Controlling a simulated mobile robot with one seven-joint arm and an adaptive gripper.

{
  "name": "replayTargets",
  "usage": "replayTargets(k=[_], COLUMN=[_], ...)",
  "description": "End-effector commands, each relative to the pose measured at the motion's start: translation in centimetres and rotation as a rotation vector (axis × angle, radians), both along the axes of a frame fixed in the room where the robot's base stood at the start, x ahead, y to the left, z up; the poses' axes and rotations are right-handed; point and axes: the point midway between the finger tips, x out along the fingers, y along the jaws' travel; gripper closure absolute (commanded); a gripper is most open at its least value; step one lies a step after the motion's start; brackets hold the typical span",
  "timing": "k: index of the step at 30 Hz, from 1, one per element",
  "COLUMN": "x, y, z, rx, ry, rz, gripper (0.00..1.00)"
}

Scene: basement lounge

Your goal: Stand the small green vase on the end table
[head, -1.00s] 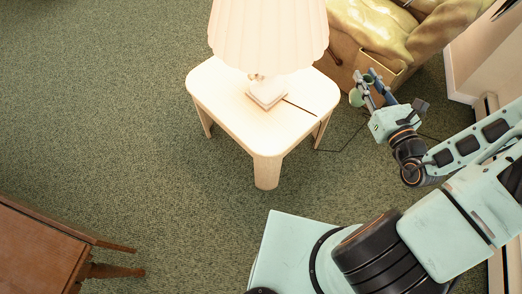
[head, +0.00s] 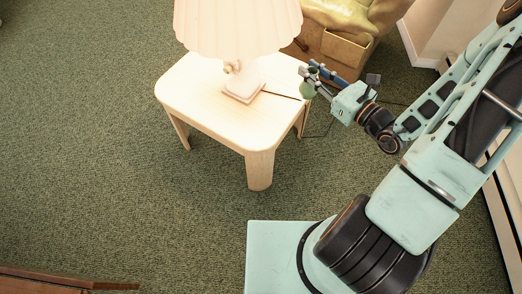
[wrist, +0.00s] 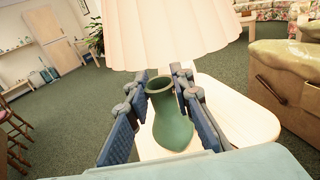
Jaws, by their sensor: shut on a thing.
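The small green vase (wrist: 172,122) is between the fingers of my gripper (wrist: 160,100) in the wrist view, its open mouth facing away from the camera. In the head view the vase (head: 307,90) shows as a small green shape at the tip of my gripper (head: 312,78). My gripper is shut on it, at the right edge of the pale wooden end table (head: 200,98). I cannot tell whether the vase touches the tabletop. In the wrist view the end table (wrist: 240,118) lies behind and below the vase.
A lit lamp with a pleated shade (head: 237,25) stands on the end table, its square base (head: 243,88) near the middle. The table's front left part is bare. A sofa (head: 345,45) stands behind. A brown wooden piece (head: 50,282) is at bottom left.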

Motion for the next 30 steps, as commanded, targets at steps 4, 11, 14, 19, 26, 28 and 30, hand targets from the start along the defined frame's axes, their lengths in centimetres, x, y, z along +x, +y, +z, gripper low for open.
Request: replayTargets(k=[4, 11, 14, 19, 26, 28, 30], x=[-0.2, -0.9, -1.3, -2.0, -2.5, -2.4, -2.2], y=[0.2, 0.4, 0.4, 0.2, 0.1, 0.6, 1.7], z=[-5.0, -10.9, -13.5, -16.9, -18.9, -19.3, -19.7], rx=[-0.001, 0.001, 0.001, 0.002, 0.003, 0.005, 0.007], ry=[-0.002, 0.001, 0.001, 0.000, 0.001, 0.002, 0.002], rz=[0.079, 0.205, 0.257, 0.331, 0.381, 0.388, 0.392], gripper=[1.00, 1.00, 1.00, 1.00, 1.00, 1.00, 1.00])
